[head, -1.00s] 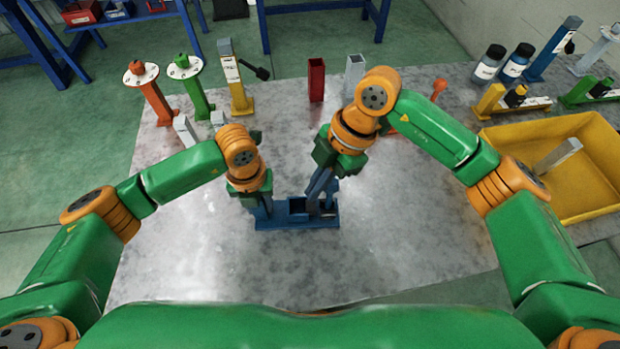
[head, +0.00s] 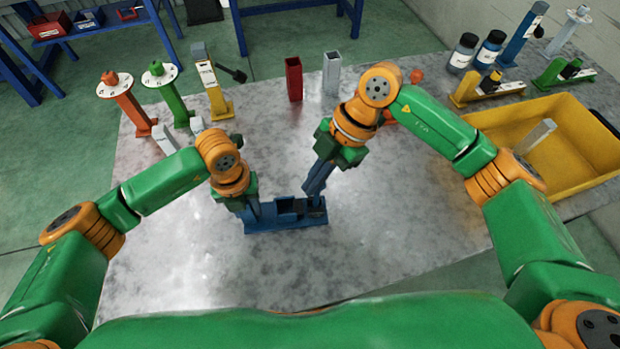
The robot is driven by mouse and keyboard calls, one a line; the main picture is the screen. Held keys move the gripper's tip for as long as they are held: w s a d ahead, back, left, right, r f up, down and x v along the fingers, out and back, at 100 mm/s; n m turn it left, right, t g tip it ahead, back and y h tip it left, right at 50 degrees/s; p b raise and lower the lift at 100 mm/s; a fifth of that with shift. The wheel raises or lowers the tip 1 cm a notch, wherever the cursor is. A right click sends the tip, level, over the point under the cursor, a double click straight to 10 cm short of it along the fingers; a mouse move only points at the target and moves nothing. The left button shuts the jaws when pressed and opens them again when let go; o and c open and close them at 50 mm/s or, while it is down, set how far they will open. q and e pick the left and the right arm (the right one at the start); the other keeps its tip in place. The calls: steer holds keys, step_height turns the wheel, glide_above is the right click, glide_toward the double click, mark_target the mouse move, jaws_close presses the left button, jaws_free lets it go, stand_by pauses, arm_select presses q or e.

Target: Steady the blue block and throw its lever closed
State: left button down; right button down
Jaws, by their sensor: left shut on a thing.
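The blue block (head: 285,219) is a long low base with upright walls and an open hollow, on the near middle of the grey table. My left gripper (head: 252,213) is shut on its left end; the fingertips are partly hidden by the wrist. My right gripper (head: 318,186) points down at the block's right end. A slanted blue bar shows below its green body, and I cannot tell lever from fingers there. Whether the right jaws are open or shut is unclear.
Red (head: 293,78) and grey (head: 331,73) hollow posts stand at the back. Orange (head: 127,104), green (head: 170,98) and yellow (head: 212,88) stands are at the back left. A yellow bin (head: 560,150) is at the right. The table before the block is clear.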

steer(key=shift+d+f+y, duration=0.1)
steer(key=shift+d+y, duration=0.7)
steer(key=shift+d, duration=0.2)
steer(key=d+f+y, duration=0.4)
steer(key=d, duration=0.4)
steer(key=shift+w+d+f+n+g+y, duration=0.15)
steer(key=shift+w+d+n+g+y, duration=0.15)
steer(key=shift+a, duration=0.1)
steer(key=shift+a+f, duration=0.1)
steer(key=shift+a, duration=0.6)
